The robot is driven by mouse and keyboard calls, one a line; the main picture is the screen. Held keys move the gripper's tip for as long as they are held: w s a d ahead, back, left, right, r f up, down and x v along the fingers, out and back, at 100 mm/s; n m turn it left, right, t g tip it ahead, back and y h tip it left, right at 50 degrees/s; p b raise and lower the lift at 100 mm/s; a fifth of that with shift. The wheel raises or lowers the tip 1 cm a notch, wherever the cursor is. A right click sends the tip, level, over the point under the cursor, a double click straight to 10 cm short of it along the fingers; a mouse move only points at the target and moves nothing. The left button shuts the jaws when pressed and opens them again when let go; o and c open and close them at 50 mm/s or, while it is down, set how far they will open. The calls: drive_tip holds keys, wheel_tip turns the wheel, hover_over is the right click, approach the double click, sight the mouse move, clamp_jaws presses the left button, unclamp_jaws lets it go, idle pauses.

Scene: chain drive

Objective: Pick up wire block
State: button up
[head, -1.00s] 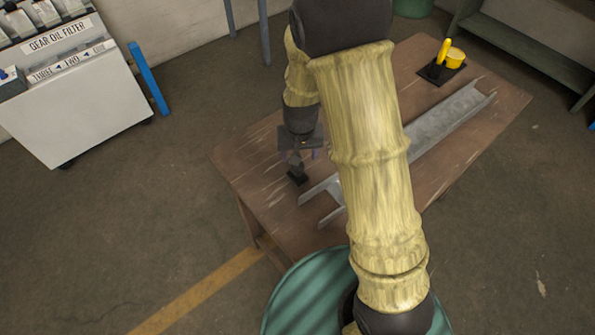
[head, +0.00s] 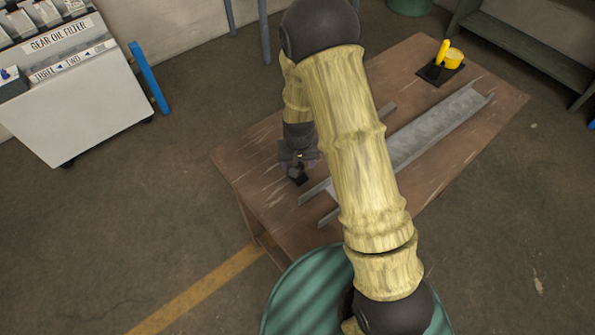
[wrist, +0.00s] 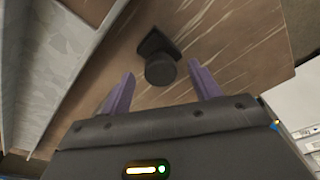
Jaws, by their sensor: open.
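A small dark piece, which I take for the wire block (wrist: 160,68), stands on the wooden table with a round knob on a flat dark base. In the head view the block (head: 297,179) is near the table's left end, just below my gripper (head: 299,166). In the wrist view my gripper (wrist: 161,75) is open, its two purple fingers to either side of the block's knob. The fingers appear apart from the knob, with nothing held. The gripper hides part of the block in the head view.
A grey metal channel (head: 440,127) lies along the wooden table (head: 262,196), its near end close to the block. A yellow cup and upright yellow piece stand on a black base (head: 437,73) at the far end. A green drum (head: 303,290) is in front.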

sight(298, 165)
drive_tip(key=shift+w+f+p, duration=0.15)
drive_tip(key=shift+f+p, duration=0.05)
drive_tip(key=shift+f, duration=0.55)
drive_tip(key=shift+w+f+p, duration=0.1)
drive_tip(key=shift+f+p, duration=0.05)
drive_tip(key=shift+f, duration=0.55)
drive_tip(key=c, duration=1.3)
drive_tip(key=shift+r, duration=0.1)
wheel_tip(298, 165, up, 10)
drive_tip(key=shift+f+b, duration=0.1)
drive_tip(key=shift+b, duration=1.1)
